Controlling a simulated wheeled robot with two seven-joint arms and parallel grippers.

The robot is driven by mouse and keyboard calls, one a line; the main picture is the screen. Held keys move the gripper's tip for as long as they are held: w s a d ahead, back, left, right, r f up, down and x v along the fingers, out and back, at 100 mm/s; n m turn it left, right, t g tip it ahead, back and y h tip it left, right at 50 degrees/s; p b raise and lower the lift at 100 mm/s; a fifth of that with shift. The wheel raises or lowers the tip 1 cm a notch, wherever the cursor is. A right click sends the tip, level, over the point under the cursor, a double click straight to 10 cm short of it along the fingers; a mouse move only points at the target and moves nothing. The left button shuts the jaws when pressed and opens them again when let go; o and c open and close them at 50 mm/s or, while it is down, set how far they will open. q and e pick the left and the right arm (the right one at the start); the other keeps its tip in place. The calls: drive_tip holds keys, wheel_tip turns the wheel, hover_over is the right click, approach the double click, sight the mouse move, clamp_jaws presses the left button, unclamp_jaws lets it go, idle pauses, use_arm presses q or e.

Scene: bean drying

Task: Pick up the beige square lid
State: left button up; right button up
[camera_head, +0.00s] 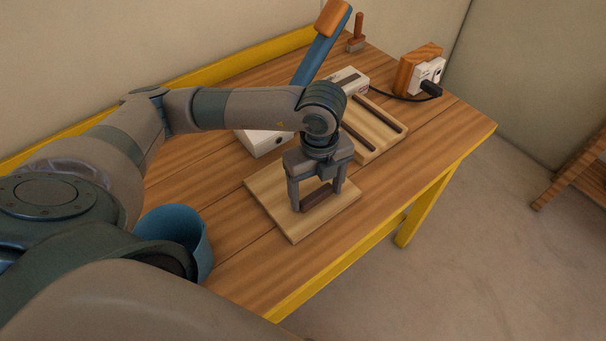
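The beige square lid (271,197) lies flat on the wooden table, with a dark brown bar handle (317,198) on top. My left gripper (318,197) points straight down over the lid's middle. Its two fingers are spread wide, one near each end of the handle, with the handle between them. Whether the fingers touch the handle is not clear. My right gripper is not in view.
A blue pot (202,243) stands at the lower left. A light wooden board with dark strips (383,139) and a white box (262,143) lie behind the lid. A wooden block (414,66) with a white socket and black plug stands farther back. The table's front right is clear.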

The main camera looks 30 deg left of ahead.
use_arm(q)
drive_tip(key=shift+r, duration=0.15)
drive_tip(key=shift+r, duration=0.15)
drive_tip(key=shift+r+p, duration=1.2)
drive_tip(key=shift+r, duration=0.5)
